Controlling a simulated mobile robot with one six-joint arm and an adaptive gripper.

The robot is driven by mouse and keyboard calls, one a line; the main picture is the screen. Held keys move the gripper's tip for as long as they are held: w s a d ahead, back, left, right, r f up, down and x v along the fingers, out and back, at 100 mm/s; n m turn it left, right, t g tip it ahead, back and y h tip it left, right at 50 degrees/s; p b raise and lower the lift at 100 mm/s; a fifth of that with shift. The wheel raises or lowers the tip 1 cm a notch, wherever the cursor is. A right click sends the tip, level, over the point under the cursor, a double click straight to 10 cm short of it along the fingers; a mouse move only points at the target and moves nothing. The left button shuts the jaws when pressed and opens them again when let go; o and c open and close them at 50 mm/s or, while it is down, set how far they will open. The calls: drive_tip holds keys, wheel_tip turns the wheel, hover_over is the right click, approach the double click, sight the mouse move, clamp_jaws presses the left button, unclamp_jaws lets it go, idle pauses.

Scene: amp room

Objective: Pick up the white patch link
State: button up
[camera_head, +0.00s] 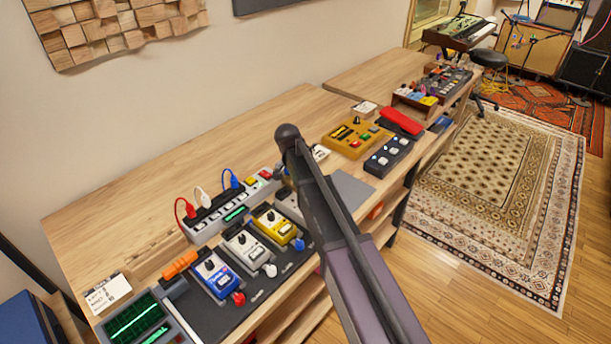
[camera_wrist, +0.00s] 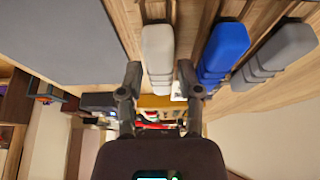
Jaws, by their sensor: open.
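In the wrist view a pale, whitish ridged bar (camera_wrist: 157,50), which looks like the white patch link, lies on the wooden surface. My gripper (camera_wrist: 158,74) is open, with one finger on each side of this bar in the picture. I cannot tell how far above it the fingers are, and nothing is visibly held. In the head view my dark arm crosses the bench and hides the spot under it; my gripper does not show there. A small white item (camera_head: 320,153) shows just right of my arm, but I cannot tell if it is the same piece.
A blue ridged bar (camera_wrist: 226,47) and a grey one (camera_wrist: 278,50) lie close beside the pale bar. A grey pad (camera_wrist: 60,40) lies on the other side. Pedals, a socket strip (camera_head: 205,222) and a yellow box (camera_head: 350,137) crowd the bench; its back is clear.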

idle(0.5)
clamp_jaws()
drive_tip(key=shift+r, duration=0.15)
wheel_tip(320, 180, up, 10)
drive_tip(key=p, duration=1)
idle(1.1)
